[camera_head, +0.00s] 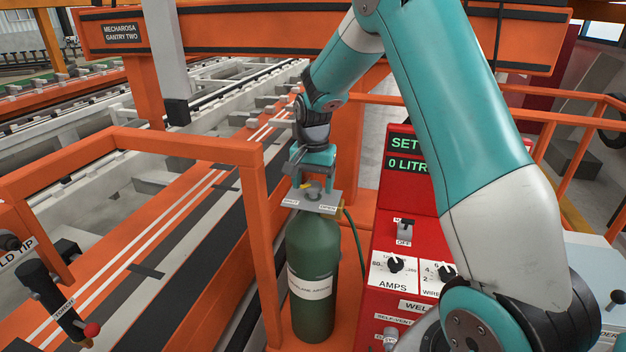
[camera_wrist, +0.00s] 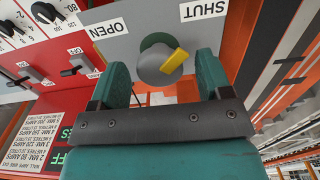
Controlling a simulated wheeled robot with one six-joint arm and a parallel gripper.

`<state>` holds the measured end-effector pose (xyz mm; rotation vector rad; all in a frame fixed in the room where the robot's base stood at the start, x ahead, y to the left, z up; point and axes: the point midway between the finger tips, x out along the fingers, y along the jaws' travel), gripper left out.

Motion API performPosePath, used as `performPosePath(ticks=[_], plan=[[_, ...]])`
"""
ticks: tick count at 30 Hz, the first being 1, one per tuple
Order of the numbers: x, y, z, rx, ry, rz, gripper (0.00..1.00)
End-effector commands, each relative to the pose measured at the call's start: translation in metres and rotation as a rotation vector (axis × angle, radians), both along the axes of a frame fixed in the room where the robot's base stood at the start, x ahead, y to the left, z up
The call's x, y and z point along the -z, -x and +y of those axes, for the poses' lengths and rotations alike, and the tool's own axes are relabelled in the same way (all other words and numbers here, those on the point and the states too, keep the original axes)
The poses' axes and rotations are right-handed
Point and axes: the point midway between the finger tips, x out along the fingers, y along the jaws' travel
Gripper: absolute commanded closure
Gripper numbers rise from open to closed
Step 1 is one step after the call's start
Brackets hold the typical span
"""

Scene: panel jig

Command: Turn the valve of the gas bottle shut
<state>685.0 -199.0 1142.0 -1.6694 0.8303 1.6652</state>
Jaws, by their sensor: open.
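The green gas bottle (camera_head: 313,248) stands upright with a pale label, below my arm. A grey plate (camera_head: 325,207) sits on its top. In the wrist view the round grey valve knob (camera_wrist: 152,68) with a yellow bar is on this plate, between the words OPEN (camera_wrist: 108,28) at upper left and SHUT (camera_wrist: 203,9) at upper right. The yellow bar lies on the knob's right side, slanting up to the right. My gripper (camera_head: 312,183) is open above the plate. In the wrist view its teal fingers stand on either side of the knob, with gaps showing; contact is not visible.
A red welding panel (camera_head: 402,190) with switches and dials stands close to the right of the bottle. An orange rail (camera_head: 262,230) runs close on the left. A dark hose (camera_head: 357,243) hangs beside the bottle. A torch (camera_head: 50,295) is at lower left.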

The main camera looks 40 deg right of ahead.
Motion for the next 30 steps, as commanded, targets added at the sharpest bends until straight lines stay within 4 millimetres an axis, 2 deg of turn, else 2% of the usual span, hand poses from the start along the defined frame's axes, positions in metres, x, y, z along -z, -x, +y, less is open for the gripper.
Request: performPosePath(ticks=[4,7,21,25,30], plan=[[-0.007,0.000,0.000,-0.001,0.000,-0.001,0.28],[-0.021,-0.001,0.000,-0.001,0.001,-0.004,0.28],[-0.136,0.000,0.000,0.000,0.001,-0.005,0.28],[-0.158,0.000,0.000,0.000,0.001,-0.004,0.28],[-0.172,0.000,0.000,0.001,0.000,-0.001,0.28]])
